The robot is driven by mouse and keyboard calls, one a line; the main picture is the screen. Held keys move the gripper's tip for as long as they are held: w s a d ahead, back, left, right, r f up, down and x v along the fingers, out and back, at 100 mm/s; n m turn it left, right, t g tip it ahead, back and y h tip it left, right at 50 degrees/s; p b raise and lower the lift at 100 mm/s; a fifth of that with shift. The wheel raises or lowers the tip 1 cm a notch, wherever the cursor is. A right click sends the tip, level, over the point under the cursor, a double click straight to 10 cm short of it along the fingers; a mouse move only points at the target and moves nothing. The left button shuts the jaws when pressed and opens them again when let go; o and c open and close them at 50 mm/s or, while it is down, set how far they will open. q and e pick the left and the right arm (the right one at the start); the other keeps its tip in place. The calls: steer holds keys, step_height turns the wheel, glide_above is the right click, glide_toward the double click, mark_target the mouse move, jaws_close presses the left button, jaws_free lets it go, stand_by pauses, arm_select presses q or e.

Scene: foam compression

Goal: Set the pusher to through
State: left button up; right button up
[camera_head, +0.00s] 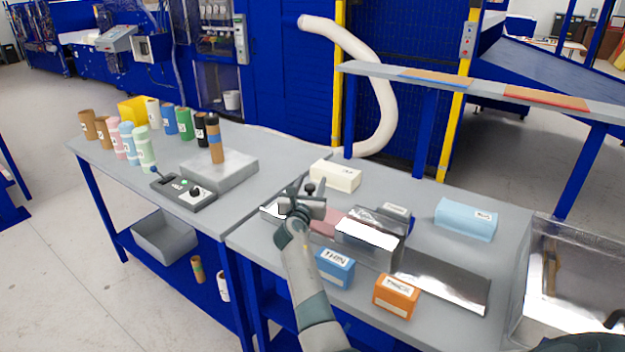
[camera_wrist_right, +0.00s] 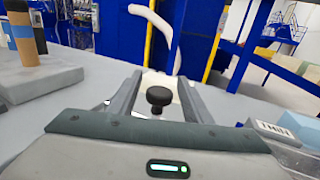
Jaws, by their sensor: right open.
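My right gripper (camera_head: 311,190) is open over the left end of the metal compression device (camera_head: 370,238). The pusher's black knob (camera_head: 310,188) stands between its fingers; the right wrist view also shows the knob (camera_wrist_right: 158,97) between the two open fingers, with no clear contact. The rest of the pusher is mostly hidden behind the gripper and wrist. A pink foam piece (camera_head: 327,222) lies just right of the gripper, beside the shiny metal housing. My left gripper is not in view.
A blue THIN block (camera_head: 335,268) and an orange block (camera_head: 396,296) stand in front of the device. A cream block (camera_head: 335,175) and light blue block (camera_head: 465,219) lie behind. Several coloured cylinders stand on the left table, near a control box (camera_head: 184,192). A metal bin (camera_head: 570,230) is right.

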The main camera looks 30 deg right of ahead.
steer(key=shift+x, duration=1.15)
jaws_close()
steer(key=shift+s+d, duration=0.1)
steer(key=shift+d, duration=0.05)
